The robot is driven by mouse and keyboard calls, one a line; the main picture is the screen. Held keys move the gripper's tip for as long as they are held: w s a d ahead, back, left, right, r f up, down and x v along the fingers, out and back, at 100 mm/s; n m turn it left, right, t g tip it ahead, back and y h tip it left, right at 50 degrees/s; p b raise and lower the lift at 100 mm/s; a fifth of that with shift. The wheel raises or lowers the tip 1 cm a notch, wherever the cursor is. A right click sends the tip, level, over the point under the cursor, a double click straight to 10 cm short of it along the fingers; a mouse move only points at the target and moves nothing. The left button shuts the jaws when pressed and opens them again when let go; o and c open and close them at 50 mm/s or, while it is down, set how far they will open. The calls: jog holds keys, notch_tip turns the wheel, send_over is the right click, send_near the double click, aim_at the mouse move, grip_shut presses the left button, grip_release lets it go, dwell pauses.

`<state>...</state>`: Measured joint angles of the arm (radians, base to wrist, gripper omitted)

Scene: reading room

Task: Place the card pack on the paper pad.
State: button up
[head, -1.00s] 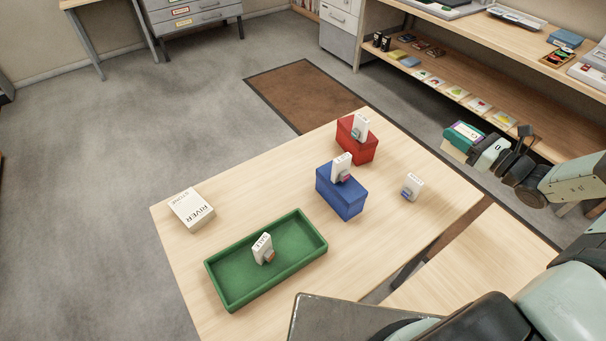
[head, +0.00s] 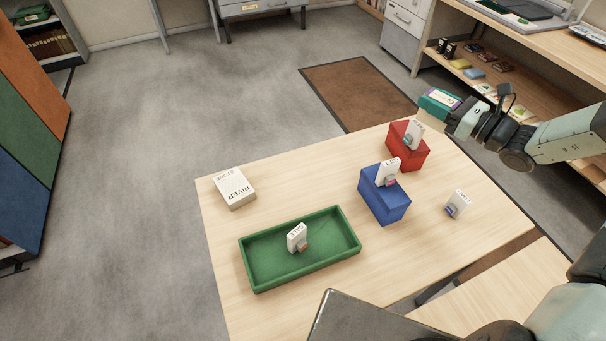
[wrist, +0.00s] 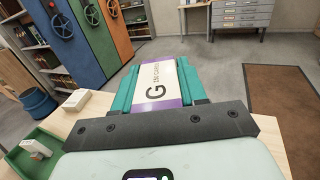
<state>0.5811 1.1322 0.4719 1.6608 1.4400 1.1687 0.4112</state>
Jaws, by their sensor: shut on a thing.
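The card pack (wrist: 162,82), white with purple edges and a large G, is held between the green fingers of my gripper (wrist: 160,88). In the head view my gripper (head: 440,101) holds it in the air near the table's far right corner, behind the red box. A thick white block lettered RIVER STONE (head: 234,188) lies flat near the table's left edge; it looks like the paper pad, though I cannot be sure. It also shows left of the fingers in the wrist view (wrist: 90,105). The pack is apart from it.
On the table (head: 300,190) stand a green tray (head: 251,272) with a small card holder inside, a blue box (head: 385,205) and a red box (head: 420,158) with card holders on top, and another card holder (head: 456,204). Bare tabletop lies between the white block and the boxes.

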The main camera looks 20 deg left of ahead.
jog(key=s+a+n+g+y, duration=0.1)
jog(key=s+a+n+g, duration=0.25)
jog(key=a, duration=1.15)
jog(key=n+g+h, duration=0.1)
jog(key=n+g, duration=0.5)
jog(key=g, duration=0.4)
send_over(228, 184)
jog(key=shift+f, duration=7.5)
jog(key=shift+f+m, duration=0.15)
jog(key=shift+m, duration=0.1)
jog(key=o, duration=1.1)
jog(key=shift+g, duration=0.25)
